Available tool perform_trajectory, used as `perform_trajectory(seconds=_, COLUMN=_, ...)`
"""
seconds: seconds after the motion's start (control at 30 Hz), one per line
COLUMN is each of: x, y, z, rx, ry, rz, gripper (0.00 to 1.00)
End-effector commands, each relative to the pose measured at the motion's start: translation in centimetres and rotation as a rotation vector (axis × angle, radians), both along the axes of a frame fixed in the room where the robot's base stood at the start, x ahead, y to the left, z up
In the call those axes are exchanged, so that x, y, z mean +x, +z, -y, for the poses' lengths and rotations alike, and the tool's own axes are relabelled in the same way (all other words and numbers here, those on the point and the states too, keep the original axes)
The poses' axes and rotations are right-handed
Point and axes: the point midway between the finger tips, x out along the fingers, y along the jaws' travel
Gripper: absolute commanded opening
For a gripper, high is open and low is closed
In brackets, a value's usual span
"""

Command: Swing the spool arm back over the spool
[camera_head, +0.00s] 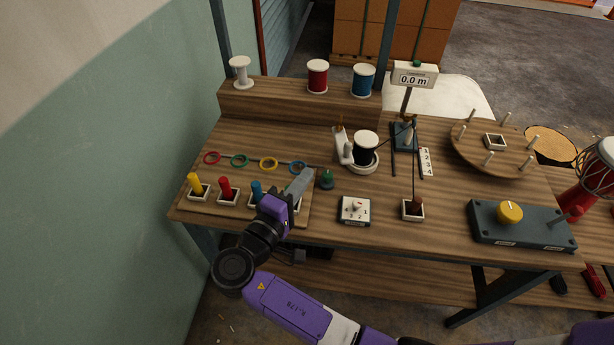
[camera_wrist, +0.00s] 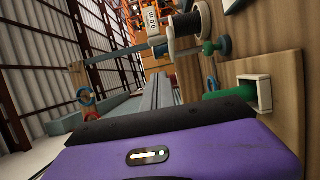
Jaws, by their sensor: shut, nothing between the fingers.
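A dark spool with white ends (camera_head: 366,148) stands on a round white holder (camera_head: 370,167) at the middle of the bench. At its left side is a white upright arm (camera_head: 344,148) with a thin tan tip, apparently the spool arm; it stands beside the spool, not over its top. My gripper (camera_head: 302,181) is shut and empty, left of and nearer than the holder, above the peg board. In the wrist view the shut fingers (camera_wrist: 158,92) point toward the spool (camera_wrist: 187,27).
A green knob (camera_head: 326,179) stands between my gripper and the holder. Yellow (camera_head: 196,184) and red (camera_head: 226,188) pegs stand left; coloured rings (camera_head: 239,160) lie behind. A thread guide post (camera_head: 407,137) stands right.

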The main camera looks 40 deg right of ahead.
Motion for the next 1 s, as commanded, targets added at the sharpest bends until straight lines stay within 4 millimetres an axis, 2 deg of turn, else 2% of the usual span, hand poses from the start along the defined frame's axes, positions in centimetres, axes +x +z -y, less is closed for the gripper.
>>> perform_trajectory(seconds=0.1, x=0.6, y=0.2, z=2.4, rx=0.001, ry=-0.004, rz=0.000, gripper=0.00)
perform_trajectory(seconds=0.37, x=2.1, y=0.2, z=7.2, rx=0.001, ry=-0.003, rz=0.001, gripper=0.00)
perform_trajectory(seconds=0.5, x=0.9, y=0.2, z=8.9, rx=0.001, ry=-0.002, rz=-0.001, gripper=0.00)
perform_trajectory(seconds=0.7, x=0.2, y=0.0, z=10.1, rx=0.001, ry=0.000, rz=0.001, gripper=0.00)
perform_trajectory(seconds=1.0, x=0.2, y=-0.1, z=10.3, rx=0.002, ry=0.001, rz=0.002, gripper=0.00)
